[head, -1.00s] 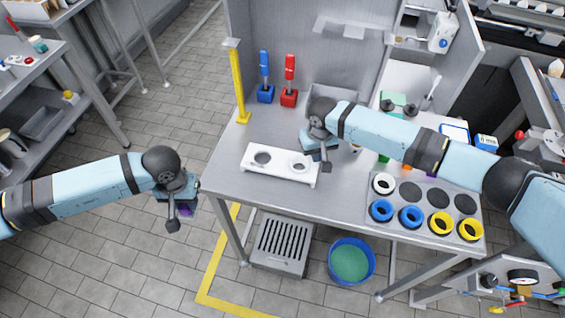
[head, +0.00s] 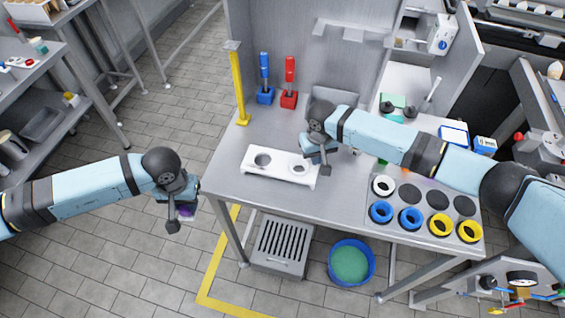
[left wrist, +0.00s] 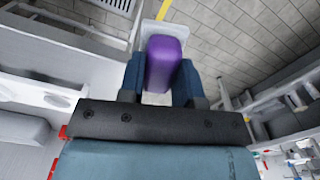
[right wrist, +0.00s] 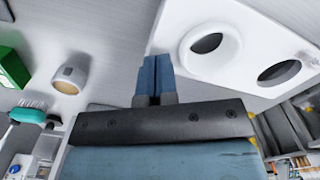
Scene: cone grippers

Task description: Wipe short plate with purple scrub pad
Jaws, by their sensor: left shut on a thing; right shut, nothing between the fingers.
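The short plate (head: 282,167) is a white two-hole plate lying near the table's front left edge. In the right wrist view the plate (right wrist: 225,88) has a raised collar round one hole. My left gripper (head: 186,212) is over the floor, left of the table, shut on the purple scrub pad (left wrist: 165,60). The pad is mostly hidden in the head view; a pale flat piece shows behind it in the left wrist view. My right gripper (right wrist: 156,75) is shut and empty, just right of the plate.
A grey plate (head: 425,185) with blue, yellow and white rings lies at the table's right. Blue and red upright tools (head: 289,82) and a yellow post (head: 240,85) stand at the back left. A blue bucket (head: 351,262) is under the table.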

